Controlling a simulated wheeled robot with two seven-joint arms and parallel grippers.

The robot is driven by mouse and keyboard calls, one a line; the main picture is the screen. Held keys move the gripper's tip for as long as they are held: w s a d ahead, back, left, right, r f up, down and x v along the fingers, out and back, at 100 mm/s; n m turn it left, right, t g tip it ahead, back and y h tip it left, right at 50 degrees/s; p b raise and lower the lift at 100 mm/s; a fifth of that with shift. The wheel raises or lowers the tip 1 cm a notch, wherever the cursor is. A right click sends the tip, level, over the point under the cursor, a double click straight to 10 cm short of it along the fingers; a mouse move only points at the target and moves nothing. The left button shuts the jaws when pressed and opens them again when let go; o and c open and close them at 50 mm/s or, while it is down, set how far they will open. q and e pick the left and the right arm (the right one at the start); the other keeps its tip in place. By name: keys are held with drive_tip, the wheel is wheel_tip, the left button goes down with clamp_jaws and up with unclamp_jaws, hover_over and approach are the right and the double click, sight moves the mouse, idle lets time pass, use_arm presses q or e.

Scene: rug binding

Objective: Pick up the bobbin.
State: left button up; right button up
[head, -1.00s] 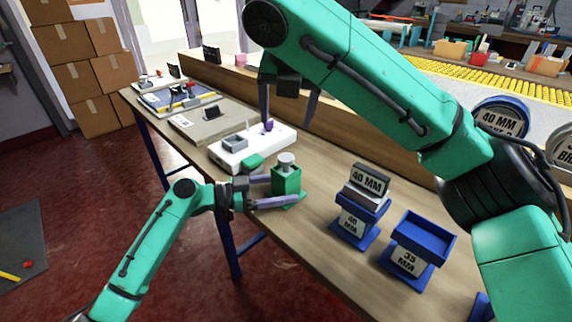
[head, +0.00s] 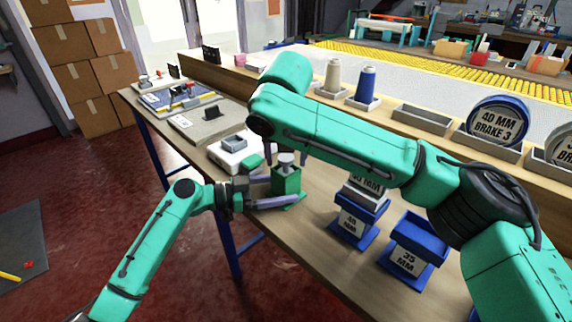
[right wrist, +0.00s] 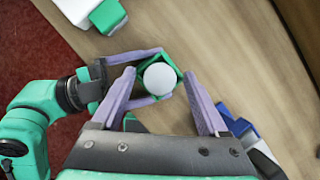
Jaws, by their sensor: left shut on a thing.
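The bobbin (head: 285,158) is a pale grey spool standing upright in a green holder (head: 287,182) near the table's front edge. My left gripper (head: 279,189) is shut on the green holder, with one finger on each side. In the right wrist view the bobbin (right wrist: 160,78) shows from above as a round pale top inside the square green holder (right wrist: 177,73). My right gripper (right wrist: 165,88) is open above it, its fingers apart on either side of the bobbin and not visibly touching it.
A white device (head: 233,160) with a green part stands just behind the holder. Blue stands labelled 40 MM (head: 352,222) and 35 MM (head: 411,258) are to the right. Cream (head: 333,76) and blue (head: 367,84) thread cones stand on the back ledge.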

sight(286, 158)
clamp_jaws()
drive_tip(key=shift+r, duration=0.1)
use_arm(q)
drive_tip(key=o, duration=0.7)
use_arm(e)
wheel_tip(286, 158, up, 10)
